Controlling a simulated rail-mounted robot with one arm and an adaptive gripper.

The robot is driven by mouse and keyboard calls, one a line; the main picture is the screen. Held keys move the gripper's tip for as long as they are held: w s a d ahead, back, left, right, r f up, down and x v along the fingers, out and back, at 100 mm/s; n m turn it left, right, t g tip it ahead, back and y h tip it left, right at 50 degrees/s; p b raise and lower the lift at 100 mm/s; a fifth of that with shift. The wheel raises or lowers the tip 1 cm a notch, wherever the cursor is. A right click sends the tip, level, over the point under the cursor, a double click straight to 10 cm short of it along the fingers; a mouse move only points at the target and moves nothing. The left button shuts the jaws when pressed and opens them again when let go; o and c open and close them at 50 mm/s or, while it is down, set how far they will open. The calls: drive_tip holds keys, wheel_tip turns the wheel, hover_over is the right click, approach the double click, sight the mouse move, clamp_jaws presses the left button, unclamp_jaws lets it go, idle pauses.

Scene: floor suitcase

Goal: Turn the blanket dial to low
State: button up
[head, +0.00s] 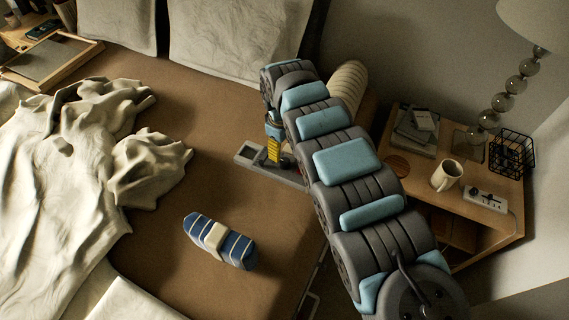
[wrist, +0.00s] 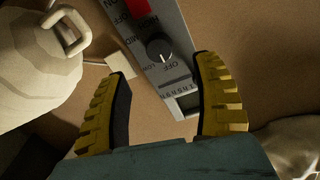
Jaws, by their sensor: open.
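The blanket control is a grey panel lying on the brown bed, seen in the head view (head: 287,178) and the wrist view (wrist: 178,20).
A pale rounded object with a loop (wrist: 45,65) is left of the fingers in the wrist view. A blue striped roll (head: 217,240) and a crumpled cream blanket (head: 80,170) lie on the bed. A nightstand (head: 470,215) at the right holds a mug (head: 446,175).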

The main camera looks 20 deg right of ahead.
sight(284, 161)
drive_tip(key=f, duration=0.2)
drive_tip(key=f+b, duration=0.1)
drive_tip(key=f, duration=0.2)
drive_tip(key=f+b, duration=0.1)
drive_tip(key=f, duration=0.2)
drive_tip(key=shift+w+d, duration=0.15)
drive_tip(key=shift+d, duration=0.1)
drive_tip(key=shift+r, duration=0.1)
clamp_jaws()
